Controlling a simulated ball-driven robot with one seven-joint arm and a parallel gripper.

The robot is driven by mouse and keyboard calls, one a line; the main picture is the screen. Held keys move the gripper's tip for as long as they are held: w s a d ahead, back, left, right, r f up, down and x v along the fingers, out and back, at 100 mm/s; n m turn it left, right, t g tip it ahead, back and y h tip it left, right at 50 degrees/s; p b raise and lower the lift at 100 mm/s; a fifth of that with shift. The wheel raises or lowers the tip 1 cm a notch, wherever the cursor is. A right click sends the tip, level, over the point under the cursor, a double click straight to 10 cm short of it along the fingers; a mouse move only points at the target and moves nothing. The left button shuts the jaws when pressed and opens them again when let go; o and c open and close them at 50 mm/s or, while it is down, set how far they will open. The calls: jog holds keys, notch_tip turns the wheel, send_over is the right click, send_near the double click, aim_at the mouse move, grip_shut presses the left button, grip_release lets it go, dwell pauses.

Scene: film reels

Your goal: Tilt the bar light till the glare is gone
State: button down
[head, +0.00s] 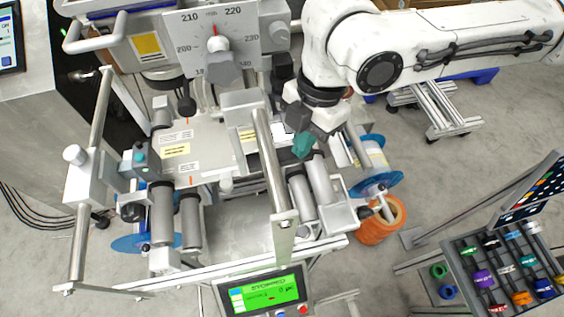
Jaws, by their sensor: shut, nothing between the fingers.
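A long pale metallic bar (270,165), which looks like the bar light, runs slantwise above the right part of the machine bed. Its front end is a flat plate with small holes. I cannot tell which way its lit face points. My gripper (303,145) points down just right of the bar, with its teal fingertips together and nothing seen between them. It looks apart from the bar, though the depth is unclear. A bright white patch (283,133) lies between the bar and my gripper; I cannot tell if it is glare or a label.
A dial panel (218,42) stands behind the bed. Rollers (190,220) and a left rail with a clamp (83,180) flank it. A green screen (265,293) is in front. Orange reels (380,220) and a rack of coloured spools (505,265) stand right, with bare floor between.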

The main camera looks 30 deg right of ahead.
jog(key=shift+s+f+b, duration=0.2)
jog(key=shift+f+b, duration=0.45)
jog(key=shift+f, duration=0.25)
jog(key=shift+s+f+b, duration=0.15)
jog(key=shift+f+b, duration=0.5)
jog(key=shift+f, duration=0.2)
dwell(1.0)
jog(key=shift+s+d+f+b, duration=0.15)
jog(key=shift+s+f+b, duration=0.3)
jog(key=shift+s+b, duration=0.05)
dwell(0.8)
jog(key=a+r+p, duration=0.1)
jog(key=a+p, duration=0.2)
jog(key=a, duration=0.3)
jog(key=w+d+r+p, duration=0.1)
jog(key=d, duration=0.1)
jog(key=w+d+r+p, duration=0.1)
jog(key=d, duration=0.1)
jog(key=w+d+r, duration=0.1)
jog(key=d, duration=0.1)
jog(key=shift+w+d+r+p, duration=0.1)
jog(key=shift+w+r+p, duration=0.05)
jog(key=shift+r+p, duration=0.25)
jog(key=shift+s+r+p, duration=0.4)
jog(key=shift+r, duration=0.2)
jog(key=shift+s+r+p, duration=0.35)
jog(key=shift+r+p, duration=0.05)
jog(key=shift+r, duration=0.15)
jog(key=shift+s+a, duration=0.1)
jog(key=shift+a, duration=0.1)
